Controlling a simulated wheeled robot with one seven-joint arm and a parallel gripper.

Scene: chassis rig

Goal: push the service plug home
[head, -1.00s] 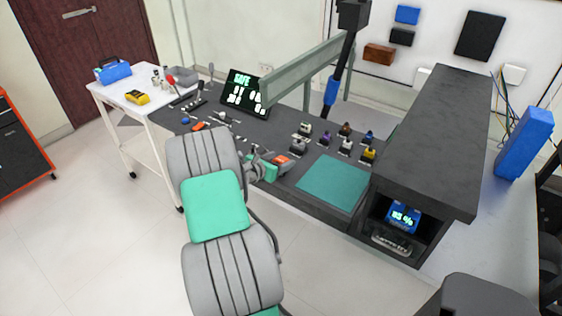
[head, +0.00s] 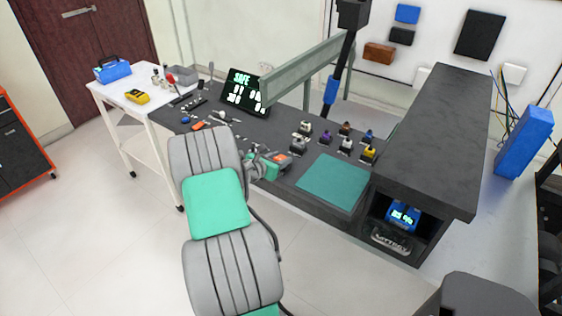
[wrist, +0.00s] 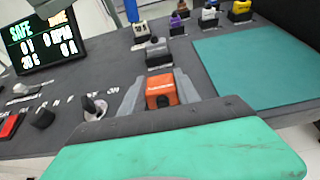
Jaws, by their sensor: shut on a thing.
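The orange service plug (wrist: 162,92) sits low in the middle of the wrist view, between the two grey fingers of my gripper (wrist: 159,80). The fingers are closed on its sides. In the head view the plug (head: 283,157) shows small on the dark bench, with my gripper (head: 276,160) reaching it from the front left. A dark grey block (wrist: 157,52) stands just beyond the plug. How deep the plug sits is hidden by the fingers and my green-covered wrist.
A screen (wrist: 42,40) reading SAFE stands at the left. Several coloured connectors (head: 325,138) are behind the plug. A teal mat (head: 333,183) lies to the right, beside a dark raised shelf (head: 430,140). Knobs and a red switch (wrist: 12,125) are at the left.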

